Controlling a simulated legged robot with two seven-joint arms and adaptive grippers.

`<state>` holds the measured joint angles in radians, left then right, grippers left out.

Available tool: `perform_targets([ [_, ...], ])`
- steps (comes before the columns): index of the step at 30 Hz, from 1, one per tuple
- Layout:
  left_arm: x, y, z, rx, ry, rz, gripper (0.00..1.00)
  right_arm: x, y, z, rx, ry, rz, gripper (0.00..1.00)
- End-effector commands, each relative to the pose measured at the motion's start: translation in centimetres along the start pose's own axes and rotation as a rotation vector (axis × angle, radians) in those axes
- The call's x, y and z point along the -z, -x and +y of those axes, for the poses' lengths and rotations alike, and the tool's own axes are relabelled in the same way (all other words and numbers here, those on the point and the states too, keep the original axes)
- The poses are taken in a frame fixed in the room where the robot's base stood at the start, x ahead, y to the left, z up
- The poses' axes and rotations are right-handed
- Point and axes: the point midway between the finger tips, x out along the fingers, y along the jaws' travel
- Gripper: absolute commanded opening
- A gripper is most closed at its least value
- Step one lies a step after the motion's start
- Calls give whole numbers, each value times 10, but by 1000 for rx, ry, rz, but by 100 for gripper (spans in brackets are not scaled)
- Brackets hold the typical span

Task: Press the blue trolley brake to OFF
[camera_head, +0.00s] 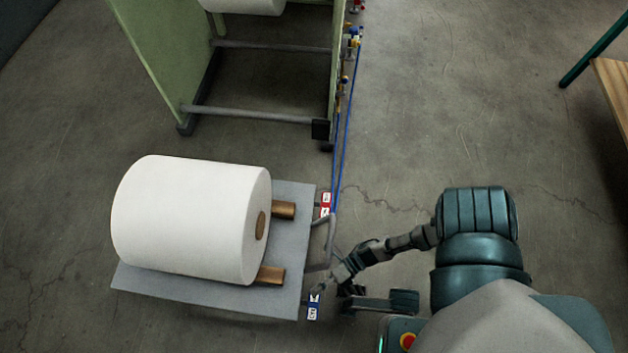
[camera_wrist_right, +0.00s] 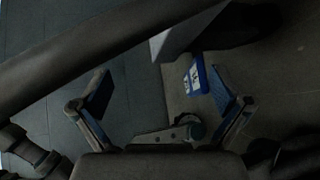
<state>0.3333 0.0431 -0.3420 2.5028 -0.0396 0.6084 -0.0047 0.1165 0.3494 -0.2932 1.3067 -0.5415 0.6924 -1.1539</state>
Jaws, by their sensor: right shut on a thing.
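The blue trolley brake (camera_head: 314,308) is a small blue pedal with a white marking at the near right corner of the trolley (camera_head: 150,285). It also shows in the right wrist view (camera_wrist_right: 197,76), beside the right-hand finger and apart from it; its marking is too small to read. My right gripper (camera_head: 342,279) is at the grey trolley handle (camera_head: 331,240), just right of and above the blue brake. It is shut on the handle, though the contact is hard to see. The handle crosses the right wrist view close up (camera_wrist_right: 100,55). My left gripper is not in view.
A large white roll (camera_head: 180,215) lies on the trolley over wooden supports. A red and white pedal (camera_head: 326,204) sits at the trolley's far right corner. A green rack (camera_head: 165,60) and blue hoses (camera_head: 346,130) stand beyond. The floor at upper right is clear; a wooden table (camera_head: 615,85) is at the right edge.

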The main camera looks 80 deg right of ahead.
Motion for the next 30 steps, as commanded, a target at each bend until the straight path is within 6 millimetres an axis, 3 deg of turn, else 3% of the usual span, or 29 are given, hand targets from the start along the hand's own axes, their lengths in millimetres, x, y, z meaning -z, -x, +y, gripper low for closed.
perform_targets([
  [1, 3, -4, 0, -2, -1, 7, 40, 4, 0, 14, -42, -7, 13, 72],
  [7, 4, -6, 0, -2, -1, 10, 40, 4, 15, 12, -41, -8, 14, 70],
  [8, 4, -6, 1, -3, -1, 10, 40, 4, 18, 12, -40, -8, 14, 68],
  [11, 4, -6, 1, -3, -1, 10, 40, 4, 25, 10, -39, -8, 15, 48],
  [30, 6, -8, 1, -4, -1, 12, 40, -1, 76, -1, -25, -4, 14, 48],
])
